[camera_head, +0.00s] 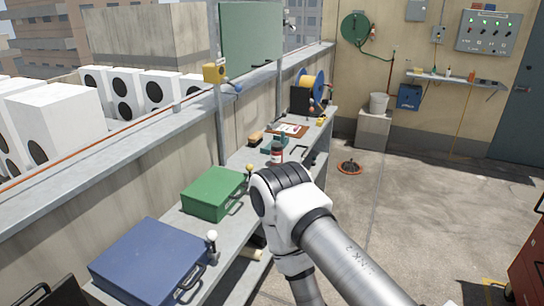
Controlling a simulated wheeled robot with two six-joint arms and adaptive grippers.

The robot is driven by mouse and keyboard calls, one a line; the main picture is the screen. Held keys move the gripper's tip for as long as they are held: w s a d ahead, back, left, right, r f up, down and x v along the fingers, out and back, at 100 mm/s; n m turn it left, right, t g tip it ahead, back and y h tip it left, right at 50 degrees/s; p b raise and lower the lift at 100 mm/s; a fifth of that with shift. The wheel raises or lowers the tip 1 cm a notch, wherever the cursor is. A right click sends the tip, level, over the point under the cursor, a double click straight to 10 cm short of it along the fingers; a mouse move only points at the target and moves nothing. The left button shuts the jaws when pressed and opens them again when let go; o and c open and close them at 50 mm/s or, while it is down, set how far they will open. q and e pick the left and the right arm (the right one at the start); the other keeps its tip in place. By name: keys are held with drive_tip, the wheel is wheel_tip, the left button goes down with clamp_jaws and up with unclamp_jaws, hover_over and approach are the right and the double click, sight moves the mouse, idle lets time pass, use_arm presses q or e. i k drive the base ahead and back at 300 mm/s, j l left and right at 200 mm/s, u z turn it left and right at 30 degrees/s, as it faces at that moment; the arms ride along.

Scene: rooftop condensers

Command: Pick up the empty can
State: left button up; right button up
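A small dark-red cylinder with a pale band (277,153) stands upright on the grey bench along the parapet, just beyond my arm's dark joint. It may be the can; I cannot tell whether it is empty. One of my arms comes in from the bottom right, bends at a white and black joint in the middle of the view, and a link runs back down. Neither gripper's fingers show, and nothing is seen held. The arm hides part of the bench and floor.
On the bench (238,160) are a blue case (150,262), a green case (213,190), a clipboard (289,130) and a cable reel (311,88). A grey bucket (378,103) stands on a block at the back wall. A low round orange-rimmed item (349,167) lies on otherwise open floor.

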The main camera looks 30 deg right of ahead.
sight(277, 148)
drive_tip(key=i+l, duration=0.15)
drive_tip(key=l, duration=0.3)
drive_tip(key=i+l+u, duration=0.1)
drive_tip(key=l, duration=0.3)
drive_tip(key=i+l, duration=0.2)
drive_tip(key=l, duration=0.25)
drive_tip(key=i+l+u, duration=0.1)
drive_tip(key=l, duration=0.3)
drive_tip(key=i+l, duration=0.15)
drive_tip(key=l, duration=0.3)
drive_tip(key=i+l+u, duration=0.15)
drive_tip(key=l, duration=0.3)
drive_tip(key=i+l, duration=0.1)
drive_tip(key=l, duration=0.35)
